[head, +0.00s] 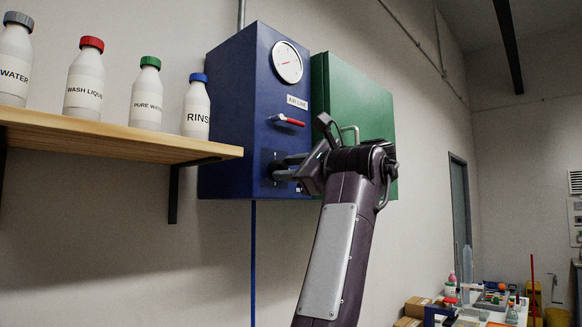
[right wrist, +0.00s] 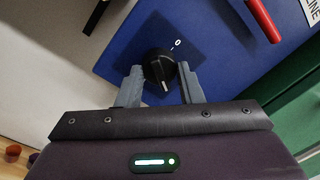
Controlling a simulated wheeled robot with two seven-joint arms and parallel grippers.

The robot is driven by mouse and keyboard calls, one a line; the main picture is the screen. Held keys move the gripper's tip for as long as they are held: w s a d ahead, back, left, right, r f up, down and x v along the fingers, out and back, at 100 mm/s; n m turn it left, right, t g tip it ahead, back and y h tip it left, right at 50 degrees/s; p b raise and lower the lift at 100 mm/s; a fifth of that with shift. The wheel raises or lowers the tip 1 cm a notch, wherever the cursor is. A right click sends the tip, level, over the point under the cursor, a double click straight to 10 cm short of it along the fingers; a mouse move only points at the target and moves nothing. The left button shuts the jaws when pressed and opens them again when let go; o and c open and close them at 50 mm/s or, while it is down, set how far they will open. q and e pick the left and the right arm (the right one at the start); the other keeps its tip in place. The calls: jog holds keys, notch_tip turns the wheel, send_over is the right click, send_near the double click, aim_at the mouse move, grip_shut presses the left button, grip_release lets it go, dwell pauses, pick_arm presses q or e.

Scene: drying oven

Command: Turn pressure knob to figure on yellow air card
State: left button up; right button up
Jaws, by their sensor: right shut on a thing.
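The blue air line box (head: 228,110) hangs on the wall, with a round white pressure gauge (head: 287,62) near its top. The gauge needle is too small to read. The black pressure knob (right wrist: 158,66) is low on the box front. In the right wrist view its white mark faces the lower side, away from the printed 0. My right gripper (head: 283,170) reaches the knob, and in the right wrist view its grey fingers (right wrist: 160,86) are shut on the knob's two sides. My left gripper and a yellow air card are not in view.
A red-handled lever (head: 288,120) sits above the knob. A green box (head: 355,95) adjoins on the right, close to my right wrist. A wooden shelf (head: 110,137) with several white bottles stands at the left. A cluttered table (head: 490,315) is at the far right.

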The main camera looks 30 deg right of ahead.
jog(key=shift+r, duration=0.1)
dwell(0.3)
jog(key=o, duration=1)
jog(key=shift+w, duration=0.1)
jog(key=shift+c, duration=0.2)
jog(key=b+v, duration=0.3)
jog(key=v, duration=0.4)
jog(key=shift+s+b, duration=0.35)
jog(key=shift+s, duration=0.05)
